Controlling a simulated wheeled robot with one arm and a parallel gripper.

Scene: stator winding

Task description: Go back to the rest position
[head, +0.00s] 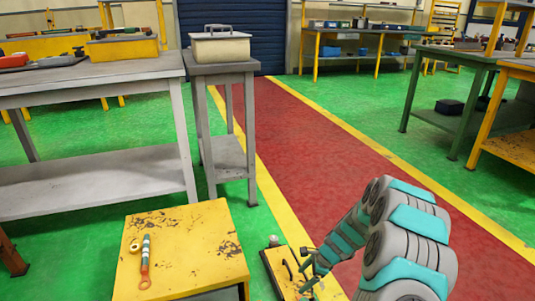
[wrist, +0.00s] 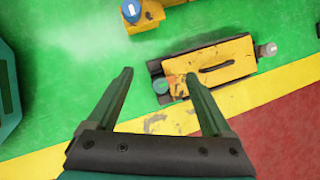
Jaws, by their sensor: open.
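My gripper (head: 310,282) is at the end of my teal and grey arm, low in the lower right of the head view. In the wrist view my gripper (wrist: 158,77) has its two dark fingers spread wide, with nothing held between them. Beyond the fingers, a yellow case-like object (wrist: 228,60) with a dark handle is seen from above over the floor. The right fingertip overlaps it in the picture; I cannot tell whether they touch. In the head view the yellow object (head: 277,262) is partly hidden by my gripper.
A worn yellow stand (head: 190,235) bears an orange-ended tool (head: 145,262) and a small ring (head: 135,247). Grey tables (head: 90,72) stand at left, one with a pale box (head: 220,46). A green table (head: 470,65) is at right. The red lane (head: 320,140) is open.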

